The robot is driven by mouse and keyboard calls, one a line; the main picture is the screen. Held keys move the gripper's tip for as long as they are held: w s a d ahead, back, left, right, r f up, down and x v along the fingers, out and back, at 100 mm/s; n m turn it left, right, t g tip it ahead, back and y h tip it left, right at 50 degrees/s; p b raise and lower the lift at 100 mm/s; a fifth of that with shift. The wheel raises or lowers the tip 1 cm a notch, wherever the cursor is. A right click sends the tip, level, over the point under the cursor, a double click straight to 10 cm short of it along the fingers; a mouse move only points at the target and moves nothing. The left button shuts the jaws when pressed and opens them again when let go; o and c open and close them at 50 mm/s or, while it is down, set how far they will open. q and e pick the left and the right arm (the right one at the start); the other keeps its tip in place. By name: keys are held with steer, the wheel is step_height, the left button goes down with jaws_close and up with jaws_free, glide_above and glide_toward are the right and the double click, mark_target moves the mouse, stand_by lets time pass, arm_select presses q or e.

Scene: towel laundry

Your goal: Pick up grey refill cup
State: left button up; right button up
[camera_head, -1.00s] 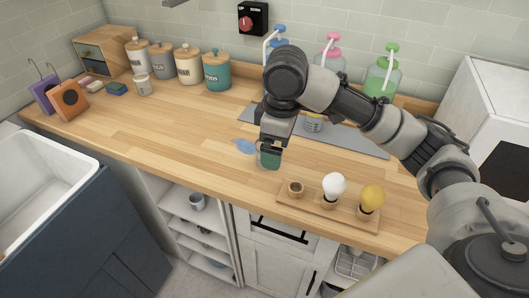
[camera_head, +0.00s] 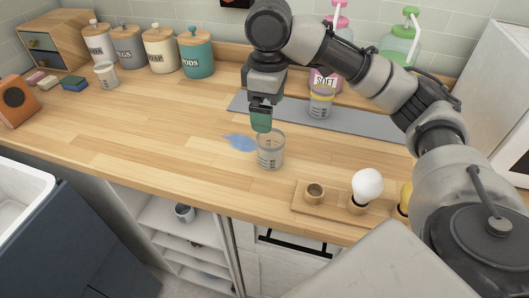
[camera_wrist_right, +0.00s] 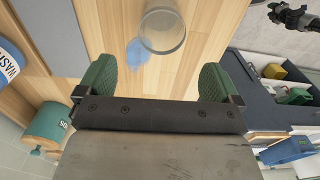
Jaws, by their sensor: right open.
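A clear, greyish cup (camera_head: 270,150) with dark markings stands upright on the wooden counter (camera_head: 150,125). It looks empty. In the right wrist view the cup (camera_wrist_right: 163,30) shows beyond the fingertips, near the top of the picture. My right gripper (camera_head: 262,121) has green finger pads and appears just above and behind the cup's rim in the head view. In the wrist view its green fingers (camera_wrist_right: 155,80) are apart, with nothing between them. My left gripper is out of view.
A blue puddle (camera_head: 240,142) lies left of the cup. A wooden tray (camera_head: 335,212) holds bulb-like items to the right. Another clear cup (camera_head: 320,103) stands on a grey mat (camera_head: 375,137) behind. Canisters (camera_head: 160,50) line the back left. The counter's left middle is clear.

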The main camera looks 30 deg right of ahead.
glide_toward(271, 143)
step_height(271, 143, down, 2)
steer(key=s+a, duration=0.2)
steer(key=shift+s+d+f, duration=0.1)
steer(key=shift+f, duration=1.3)
steer(key=shift+d+f, duration=0.1)
steer(key=shift+f, duration=1.3)
steer(key=shift+c, duration=0.3)
steer(key=c, duration=0.9)
steer(key=shift+r, duration=0.1)
